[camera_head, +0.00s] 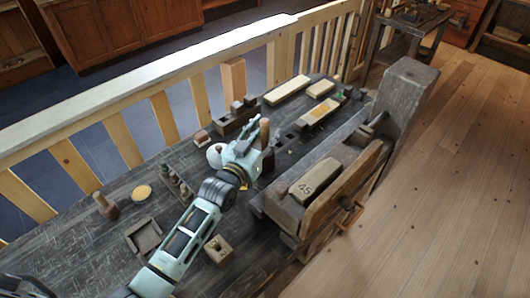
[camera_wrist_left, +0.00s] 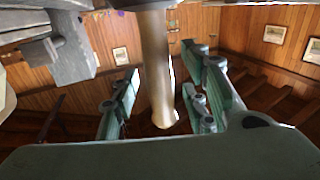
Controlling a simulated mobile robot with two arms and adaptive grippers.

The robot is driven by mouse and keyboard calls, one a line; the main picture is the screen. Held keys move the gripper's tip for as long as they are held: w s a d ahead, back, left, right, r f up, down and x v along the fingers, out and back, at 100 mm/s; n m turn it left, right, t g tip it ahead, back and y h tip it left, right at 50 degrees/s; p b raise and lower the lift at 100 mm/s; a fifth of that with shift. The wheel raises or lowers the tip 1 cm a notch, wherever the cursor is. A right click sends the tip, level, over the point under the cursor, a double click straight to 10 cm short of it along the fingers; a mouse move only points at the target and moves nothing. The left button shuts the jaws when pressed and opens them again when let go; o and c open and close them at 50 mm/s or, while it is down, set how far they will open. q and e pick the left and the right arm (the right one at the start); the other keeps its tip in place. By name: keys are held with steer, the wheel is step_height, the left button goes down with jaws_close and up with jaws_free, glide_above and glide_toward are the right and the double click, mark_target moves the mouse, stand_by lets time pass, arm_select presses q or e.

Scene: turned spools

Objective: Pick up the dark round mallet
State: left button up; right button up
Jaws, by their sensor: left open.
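My left gripper (camera_head: 250,148) is over the middle of the dark workbench, with its fingers spread. A pale wooden handle (camera_head: 264,131) stands upright at its fingertips. In the left wrist view this handle (camera_wrist_left: 156,70) runs between the open fingers of the gripper (camera_wrist_left: 163,100), with visible gaps on both sides. A dark part shows at the handle's top edge there; the head view mostly hides what is below the handle, so I cannot tell its full shape. Another dark round piece with a tan handle (camera_head: 107,206) stands at the bench's left.
The bench (camera_head: 80,248) also carries a white round object (camera_head: 215,155), a holed wooden block (camera_head: 219,250), a square tray (camera_head: 144,236) and several small bottles. A block marked 45 (camera_head: 314,181) lies right of the gripper. A railing (camera_head: 130,135) runs along the back.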

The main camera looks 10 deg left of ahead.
arm_select(q)
steer(key=c, duration=0.8)
jaws_close()
arm_select(e)
steer(key=shift+w+d, duration=0.2)
steer(key=shift+w, duration=0.1)
